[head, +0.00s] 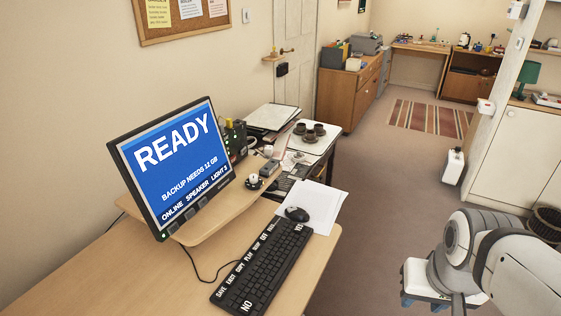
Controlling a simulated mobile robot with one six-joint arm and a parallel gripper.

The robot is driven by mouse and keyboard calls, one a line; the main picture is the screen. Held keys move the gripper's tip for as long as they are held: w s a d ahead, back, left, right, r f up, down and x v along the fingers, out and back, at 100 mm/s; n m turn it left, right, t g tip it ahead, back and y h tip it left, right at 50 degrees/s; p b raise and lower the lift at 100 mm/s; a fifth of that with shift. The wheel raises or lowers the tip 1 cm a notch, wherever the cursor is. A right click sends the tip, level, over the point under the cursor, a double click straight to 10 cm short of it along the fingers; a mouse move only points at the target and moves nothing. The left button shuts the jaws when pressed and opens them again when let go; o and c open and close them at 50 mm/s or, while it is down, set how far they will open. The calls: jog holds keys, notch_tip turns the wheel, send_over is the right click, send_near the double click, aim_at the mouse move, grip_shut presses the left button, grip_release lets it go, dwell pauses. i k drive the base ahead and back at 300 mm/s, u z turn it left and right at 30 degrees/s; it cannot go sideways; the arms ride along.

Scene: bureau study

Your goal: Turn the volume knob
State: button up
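No volume knob can be made out for certain. A small round dark piece with a pale top (254,180) stands on the desk just right of the monitor; I cannot tell whether it is the knob. The monitor (172,165) shows READY, a backup line and a bottom row reading ONLINE, SPEAKER and LIGHT, with small buttons below. My arm is at the lower right, over the floor and apart from the desk. My gripper's fingers cannot be made out.
A keyboard (262,268), a mouse (297,214) and white papers (318,202) lie on the desk (120,280). Dark cups (310,131) stand on a white surface behind. Open floor (385,190) lies right of the desk; a white cabinet (515,150) bounds it.

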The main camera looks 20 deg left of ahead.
aim_at(254, 178)
jog(key=u, duration=1.05)
jog(key=i, duration=0.5)
jog(key=u, duration=0.05)
jog(key=k, duration=0.5)
jog(key=z, duration=0.75)
jog(key=i, duration=0.95)
jog(key=u, duration=0.95)
